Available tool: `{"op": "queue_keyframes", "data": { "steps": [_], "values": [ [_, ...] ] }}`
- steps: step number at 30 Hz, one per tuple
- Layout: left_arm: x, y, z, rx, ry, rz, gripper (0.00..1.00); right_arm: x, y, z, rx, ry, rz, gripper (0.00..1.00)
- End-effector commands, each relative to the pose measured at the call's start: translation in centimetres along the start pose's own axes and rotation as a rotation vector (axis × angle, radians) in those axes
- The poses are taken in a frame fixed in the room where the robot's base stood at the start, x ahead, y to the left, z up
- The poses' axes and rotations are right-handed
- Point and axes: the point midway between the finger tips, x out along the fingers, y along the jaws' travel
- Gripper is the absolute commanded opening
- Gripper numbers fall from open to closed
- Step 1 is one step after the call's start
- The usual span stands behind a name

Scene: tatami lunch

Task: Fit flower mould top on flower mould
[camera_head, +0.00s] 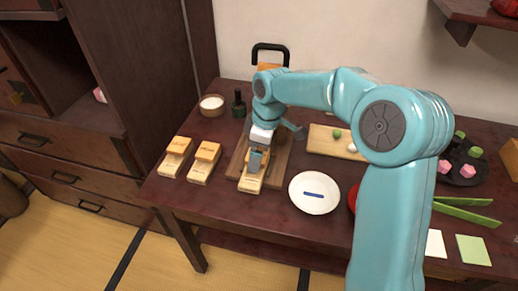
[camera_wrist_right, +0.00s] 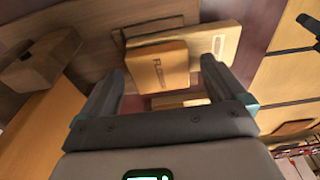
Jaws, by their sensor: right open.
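The flower mould top (camera_wrist_right: 158,66), a small wooden block with lettering starting "FL", lies between the fingertips of my right gripper (camera_wrist_right: 165,72) in the right wrist view. The gripper is open, with a finger on either side of the block. The flower mould (camera_wrist_right: 218,42), a longer pale wooden piece, shows behind and beside the top; whether the top is seated in it I cannot tell. In the head view, my right gripper (camera_head: 255,166) points down over the flower mould (camera_head: 249,184), hiding most of the top. My left gripper is not in view.
Two similar lettered wooden moulds (camera_head: 175,158) (camera_head: 204,163) stand to the left on the dark table. A wooden board (camera_head: 238,162) lies under the work. A white plate (camera_head: 313,204) is close on the right, and a bowl (camera_head: 211,105) and dark bottle (camera_head: 239,104) stand behind.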

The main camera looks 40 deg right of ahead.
Motion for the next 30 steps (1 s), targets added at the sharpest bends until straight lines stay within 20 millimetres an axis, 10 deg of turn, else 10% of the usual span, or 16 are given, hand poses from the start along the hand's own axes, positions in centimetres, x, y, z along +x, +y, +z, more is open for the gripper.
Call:
{"op": "queue_keyframes", "data": {
  "steps": [8, 21, 30],
  "values": [
    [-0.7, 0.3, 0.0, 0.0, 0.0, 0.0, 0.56, -2.8, 0.1, -0.1, 0.001, 0.003, 0.004, 0.97],
    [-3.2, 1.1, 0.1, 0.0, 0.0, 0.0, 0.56, -13.9, 0.0, -0.1, 0.0, 0.003, 0.003, 0.97],
    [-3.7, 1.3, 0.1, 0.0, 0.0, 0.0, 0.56, -16.4, 0.0, 0.0, 0.0, 0.0, 0.0, 0.97]
  ]
}}
